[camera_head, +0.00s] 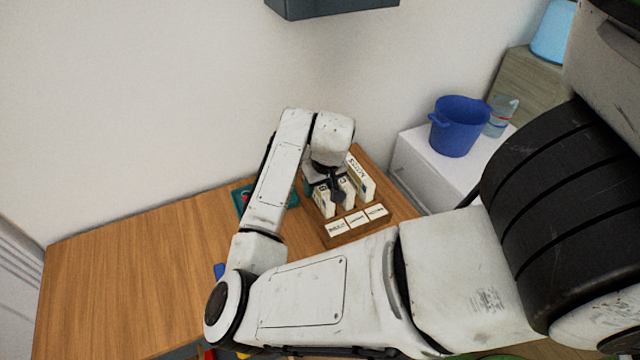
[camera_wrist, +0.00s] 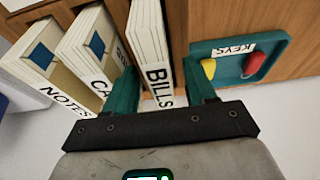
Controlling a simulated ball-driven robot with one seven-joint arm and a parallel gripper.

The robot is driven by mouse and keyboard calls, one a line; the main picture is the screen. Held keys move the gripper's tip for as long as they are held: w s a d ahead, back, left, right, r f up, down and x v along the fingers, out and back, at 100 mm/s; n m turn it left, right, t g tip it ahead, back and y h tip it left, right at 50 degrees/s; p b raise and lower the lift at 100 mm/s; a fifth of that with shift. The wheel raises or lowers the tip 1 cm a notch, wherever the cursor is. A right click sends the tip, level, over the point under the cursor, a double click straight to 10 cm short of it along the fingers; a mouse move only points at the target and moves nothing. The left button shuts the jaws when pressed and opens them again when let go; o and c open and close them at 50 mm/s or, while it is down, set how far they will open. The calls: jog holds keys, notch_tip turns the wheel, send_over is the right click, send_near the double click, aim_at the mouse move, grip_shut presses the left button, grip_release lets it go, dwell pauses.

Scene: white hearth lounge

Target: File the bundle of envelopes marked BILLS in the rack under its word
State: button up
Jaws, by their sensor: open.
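The BILLS bundle (camera_wrist: 150,45) stands in the wrist view between the two teal fingers of my gripper (camera_wrist: 160,85), which is open. A gap shows at the right finger; the left finger is close to the bundle. In the head view, the BILLS bundle (camera_head: 324,204) is at the left end of the wooden rack (camera_head: 345,239), with my gripper (camera_head: 335,190) over it. White word plates line the rack's front; the left one (camera_head: 338,228) seems to read BILLS. The bundle appears seated in that left compartment; its foot is hidden.
Bundles marked NOTES (camera_wrist: 60,95) and CA-something (camera_wrist: 90,50) stand beside BILLS. A teal KEYS tray (camera_wrist: 240,65) with red and yellow items lies on its other side. A blue bucket (camera_head: 458,127) stands on a white cabinet. The desk's left side (camera_head: 130,270) is clear.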

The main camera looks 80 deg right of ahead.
jog(key=shift+r, duration=0.1)
jog(key=v, duration=1.2)
jog(key=shift+s, duration=0.15)
